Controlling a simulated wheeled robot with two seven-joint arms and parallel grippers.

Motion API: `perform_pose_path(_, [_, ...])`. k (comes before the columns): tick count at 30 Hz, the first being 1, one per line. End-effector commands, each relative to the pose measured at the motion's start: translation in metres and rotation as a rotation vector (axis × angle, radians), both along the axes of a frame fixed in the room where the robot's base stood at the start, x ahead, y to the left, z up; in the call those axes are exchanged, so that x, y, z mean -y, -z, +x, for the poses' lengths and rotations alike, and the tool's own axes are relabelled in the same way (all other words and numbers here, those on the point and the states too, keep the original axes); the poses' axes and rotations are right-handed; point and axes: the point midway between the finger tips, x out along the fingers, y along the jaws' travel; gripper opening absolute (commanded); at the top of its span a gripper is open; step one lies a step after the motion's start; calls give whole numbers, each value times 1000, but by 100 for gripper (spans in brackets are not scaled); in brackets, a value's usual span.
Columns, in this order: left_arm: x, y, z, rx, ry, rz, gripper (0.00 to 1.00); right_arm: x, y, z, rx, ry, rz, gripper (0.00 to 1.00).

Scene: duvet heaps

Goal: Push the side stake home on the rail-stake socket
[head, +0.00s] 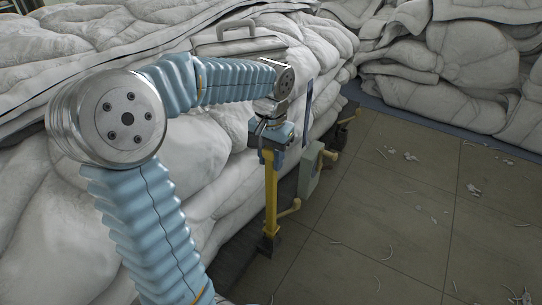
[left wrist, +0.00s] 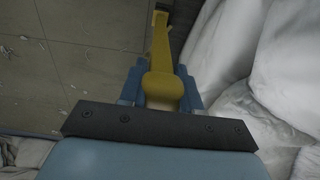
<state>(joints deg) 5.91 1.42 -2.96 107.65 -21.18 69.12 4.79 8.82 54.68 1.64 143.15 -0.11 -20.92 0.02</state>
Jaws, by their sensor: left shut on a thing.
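The side stake (head: 270,195) is a yellow upright bar below my left gripper (head: 268,149). It also shows in the left wrist view (left wrist: 161,55), running away from between the blue fingers. My left gripper is shut on its upper end. The stake's lower end meets a dark socket (head: 266,244) near the floor at the foot of the duvet heap. I cannot tell how deep it sits in the socket. My right gripper is not in view.
White duvets (head: 190,150) are heaped right behind and left of the stake. A grey-green box (head: 311,169) stands just right of the gripper. More duvets (head: 455,85) lie at the back right. The tiled floor (head: 400,215) is open, with small white scraps.

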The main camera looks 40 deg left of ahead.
Motion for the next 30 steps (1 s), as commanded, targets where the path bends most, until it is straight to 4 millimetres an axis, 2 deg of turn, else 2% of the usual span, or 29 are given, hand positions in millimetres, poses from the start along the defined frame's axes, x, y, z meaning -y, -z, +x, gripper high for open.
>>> perform_pose_path(30, [0, 26, 0, 1, 0, 0, 0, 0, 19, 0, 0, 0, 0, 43])
